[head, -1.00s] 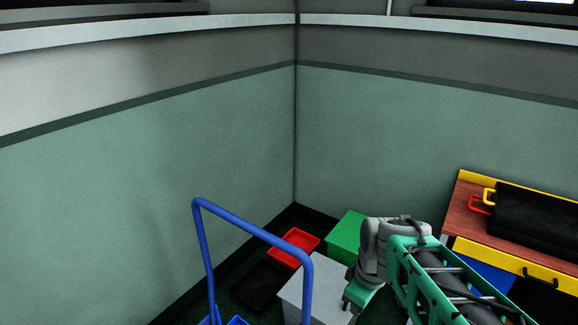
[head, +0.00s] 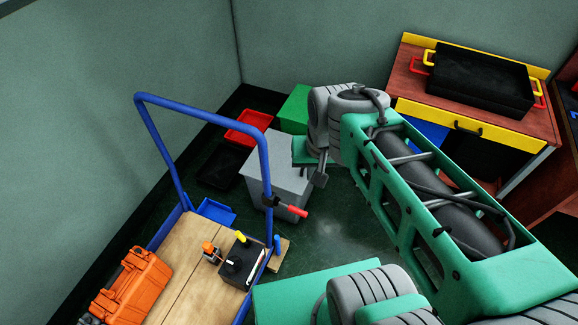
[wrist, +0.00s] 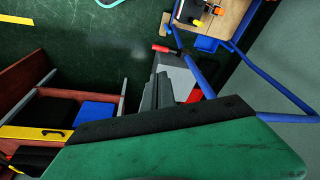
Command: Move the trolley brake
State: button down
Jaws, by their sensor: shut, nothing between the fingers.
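The trolley has a tall blue tube handle (head: 265,165) and a wooden deck (head: 182,252), at the lower left of the head view. The brake is a red-ended lever (head: 292,211) on a dark clamp at the handle's right post, sticking out to the right. In the wrist view the brake (wrist: 161,49) is at upper centre, and the trolley deck (wrist: 228,18) is at upper right. My gripper (head: 319,180) is shut and empty, above and to the right of the brake in the head view, apart from it. In the wrist view my gripper (wrist: 155,97) is partly hidden by its own body.
An orange toolbox (head: 132,287) and a black box (head: 241,262) sit on the deck. A grey box (head: 285,178) stands behind the brake. Green (head: 296,108) and red (head: 250,125) crates are farther back. A yellow-edged workbench (head: 480,125) stands at right.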

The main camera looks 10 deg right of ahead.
jog(key=w+f+m+g+b, duration=0.1)
jog(key=w+f+m+b, duration=0.25)
jog(key=f, duration=0.35)
jog(key=w+f+m+g+b, duration=0.1)
jog(key=w+f+m+b, duration=0.25)
jog(key=f, duration=0.35)
jog(key=m+g+y+b, duration=0.1)
jog(key=m+b, duration=0.5)
jog(key=b, duration=0.1)
send_near(300, 210)
jog(key=shift+w+a+f, duration=0.1)
jog(key=shift+w+f, duration=0.05)
jog(key=shift+f, duration=0.05)
jog(key=f+b, duration=0.6)
jog(key=f, duration=0.1)
jog(key=shift+a, duration=0.35)
